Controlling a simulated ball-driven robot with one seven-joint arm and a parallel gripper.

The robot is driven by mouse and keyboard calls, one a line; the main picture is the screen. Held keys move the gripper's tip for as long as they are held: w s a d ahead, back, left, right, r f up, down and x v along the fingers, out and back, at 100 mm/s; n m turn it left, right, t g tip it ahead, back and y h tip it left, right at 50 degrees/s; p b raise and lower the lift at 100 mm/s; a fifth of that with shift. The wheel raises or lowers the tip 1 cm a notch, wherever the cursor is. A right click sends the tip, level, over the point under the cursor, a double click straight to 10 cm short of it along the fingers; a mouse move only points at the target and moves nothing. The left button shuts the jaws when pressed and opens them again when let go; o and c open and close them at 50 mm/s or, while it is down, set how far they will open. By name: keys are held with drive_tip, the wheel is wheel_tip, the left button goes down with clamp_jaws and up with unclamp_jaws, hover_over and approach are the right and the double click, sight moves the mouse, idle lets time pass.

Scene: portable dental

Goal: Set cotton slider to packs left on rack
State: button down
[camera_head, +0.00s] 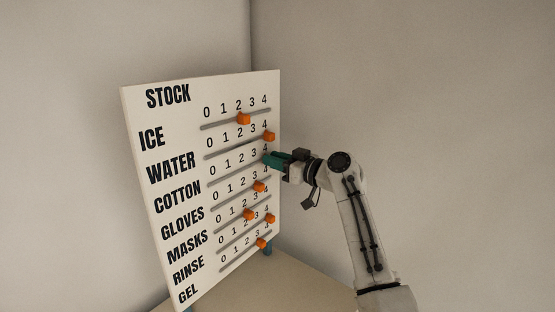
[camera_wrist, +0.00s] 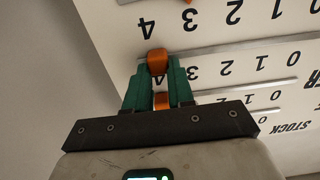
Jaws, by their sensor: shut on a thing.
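The white STOCK board (camera_head: 195,95) stands at a slant with labelled rows, each with a numbered groove from 0 to 4. My gripper (camera_head: 268,160) has green fingers and is at the right end of the COTTON row. In the wrist view, where the board appears upside down, my gripper (camera_wrist: 157,68) is shut on the orange cotton slider (camera_wrist: 157,57). In the head view the fingers cover the slider. No rack or packs are in view.
Other orange sliders sit close by: WATER (camera_head: 269,136) just above at 4, GLOVES (camera_head: 260,187) below between 3 and 4. The ICE slider (camera_head: 243,119) is near 2. The cotton groove (camera_head: 235,171) is clear to the left. A tabletop (camera_head: 300,285) lies below the board.

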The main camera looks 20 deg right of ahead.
drive_tip(key=s+a, duration=0.2)
drive_tip(key=a, duration=0.1)
drive_tip(key=s+a+p, duration=0.1)
drive_tip(key=s+a, duration=0.2)
drive_tip(key=a, duration=0.1)
drive_tip(key=s+a+p, duration=0.1)
drive_tip(key=s+a, duration=0.1)
drive_tip(key=a, duration=0.1)
drive_tip(key=shift+s+a, duration=0.25)
drive_tip(key=shift+s, duration=0.05)
drive_tip(key=c, duration=1)
unclamp_jaws()
drive_tip(key=shift+o, duration=0.2)
drive_tip(key=shift+d, duration=0.1)
drive_tip(key=b, duration=0.3)
approach(229, 173)
drive_tip(key=v, duration=0.5)
drive_tip(key=shift+r, duration=0.1)
